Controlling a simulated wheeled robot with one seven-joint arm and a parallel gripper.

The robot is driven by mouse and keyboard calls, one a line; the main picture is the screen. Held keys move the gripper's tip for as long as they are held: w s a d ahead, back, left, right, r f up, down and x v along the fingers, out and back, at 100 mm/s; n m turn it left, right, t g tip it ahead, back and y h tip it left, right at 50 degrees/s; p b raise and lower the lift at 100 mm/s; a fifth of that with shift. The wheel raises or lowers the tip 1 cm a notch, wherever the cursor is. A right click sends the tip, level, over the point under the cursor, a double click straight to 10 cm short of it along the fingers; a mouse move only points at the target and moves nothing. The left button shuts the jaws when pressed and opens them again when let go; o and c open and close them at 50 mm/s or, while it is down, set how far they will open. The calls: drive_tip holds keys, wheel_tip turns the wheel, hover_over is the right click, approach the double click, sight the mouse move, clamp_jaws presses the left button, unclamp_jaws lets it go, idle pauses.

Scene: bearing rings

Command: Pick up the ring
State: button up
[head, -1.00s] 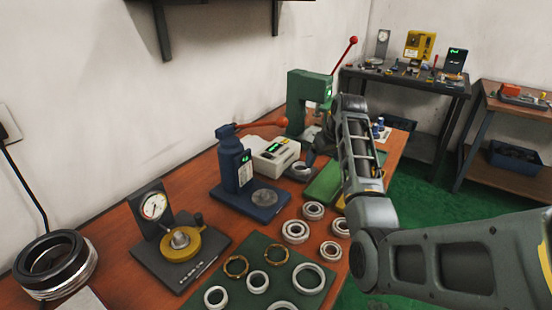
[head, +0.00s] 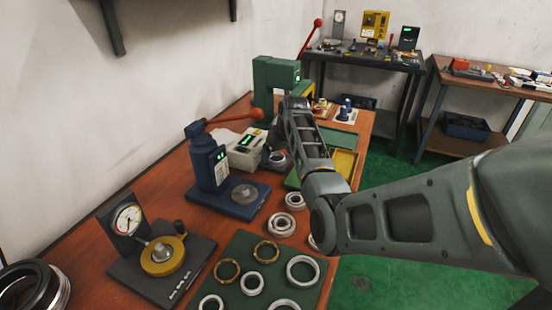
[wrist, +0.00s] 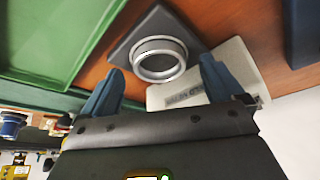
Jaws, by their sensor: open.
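A steel ring (wrist: 158,60) sits on a dark square pad (wrist: 143,25) in the wrist view. In the head view the same ring (head: 278,158) shows small beside a pale boxy instrument, close to the end of my arm. My gripper (wrist: 161,66) is open, with one blue finger to each side of the ring in the picture. Nothing is between the fingers that I can see held, and I cannot tell the exact height gap. In the head view my arm hides most of the gripper.
The pale instrument (head: 247,150) and a green press (head: 274,82) stand near the ring. A blue press (head: 207,163), a dial gauge (head: 126,219) and a green mat (head: 235,282) with several rings are nearer. A green tray (wrist: 50,35) lies beside the pad.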

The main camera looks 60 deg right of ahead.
drive_tip(key=shift+w+d+f, duration=0.1)
drive_tip(key=shift+w+f, duration=0.05)
drive_tip(key=shift+f, duration=0.3)
drive_tip(key=c, duration=1.2)
drive_tip(key=shift+r, duration=0.15)
